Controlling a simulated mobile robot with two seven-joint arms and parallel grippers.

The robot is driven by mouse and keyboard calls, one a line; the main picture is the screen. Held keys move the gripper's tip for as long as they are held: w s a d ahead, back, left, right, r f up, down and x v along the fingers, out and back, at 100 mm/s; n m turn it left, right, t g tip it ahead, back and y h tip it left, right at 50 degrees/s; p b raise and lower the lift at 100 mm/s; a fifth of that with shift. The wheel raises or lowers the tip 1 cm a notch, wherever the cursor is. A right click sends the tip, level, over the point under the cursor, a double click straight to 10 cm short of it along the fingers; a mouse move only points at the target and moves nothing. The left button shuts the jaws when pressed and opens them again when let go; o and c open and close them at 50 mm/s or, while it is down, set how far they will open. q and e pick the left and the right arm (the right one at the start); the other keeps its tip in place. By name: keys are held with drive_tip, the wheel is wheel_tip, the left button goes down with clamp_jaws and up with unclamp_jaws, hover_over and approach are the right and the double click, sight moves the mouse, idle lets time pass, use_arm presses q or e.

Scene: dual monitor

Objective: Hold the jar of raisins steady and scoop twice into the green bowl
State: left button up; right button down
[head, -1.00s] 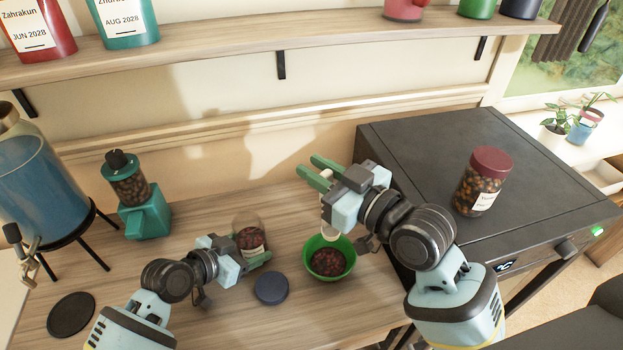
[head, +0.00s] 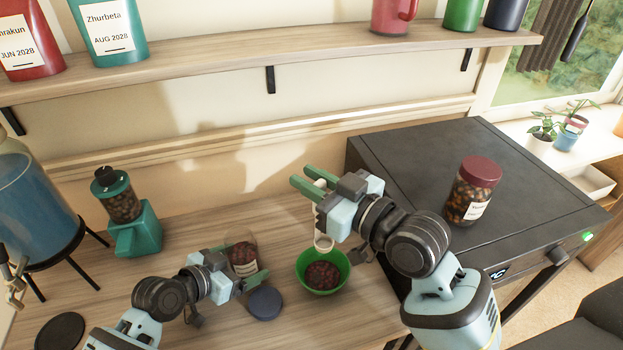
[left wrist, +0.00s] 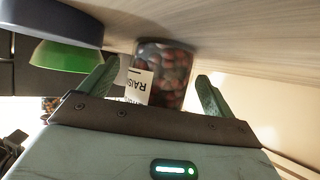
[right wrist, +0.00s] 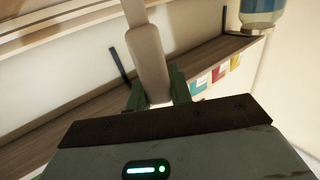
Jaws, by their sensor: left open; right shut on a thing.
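The jar of raisins (head: 243,256), clear with a white label, stands open on the wooden counter. My left gripper (head: 242,266) is open at the jar; in the left wrist view the jar (left wrist: 172,72) is between its spread fingers, with gaps at both sides. The green bowl (head: 301,276) stands right of the jar with dark raisins in it. My right gripper (head: 312,184) is shut on a pale scoop (head: 323,243) above the bowl. The scoop's handle (right wrist: 148,62) shows in the right wrist view; I cannot tell whether its cup holds anything.
A green grinder (head: 135,232) and a blue dispenser (head: 38,205) stand left. A black appliance (head: 415,160) at right bears a red-lidded jar (head: 472,190). A shelf (head: 200,67) crosses behind.

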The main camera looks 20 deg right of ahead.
use_arm(q)
drive_tip(key=v, duration=1.2)
drive_tip(key=shift+s, duration=0.1)
drive_tip(key=shift+f, duration=0.1)
